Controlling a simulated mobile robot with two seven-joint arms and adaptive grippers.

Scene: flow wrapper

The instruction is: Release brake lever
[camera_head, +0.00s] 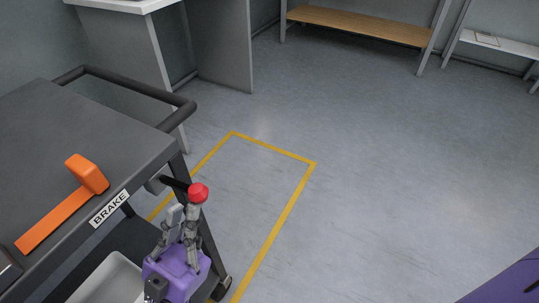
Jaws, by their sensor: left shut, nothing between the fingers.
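The brake lever is a black rod (174,183) with a red knob (198,193), sticking out from the cart's right side just beyond the white BRAKE label (109,208). My left gripper (184,211), on a purple wrist, is directly below the red knob. Its fingers are shut with nothing between them, and their tips are close to the knob. I cannot tell whether they touch it. My right gripper is not in view; a purple part of mine shows at the bottom right corner.
The dark cart top (60,130) carries an orange mallet-like tool (62,215). A black push handle (140,88) curves from its far end, and a pale bin (108,280) sits below. A yellow floor outline (275,148) lies beside the cart. The floor to the right is clear.

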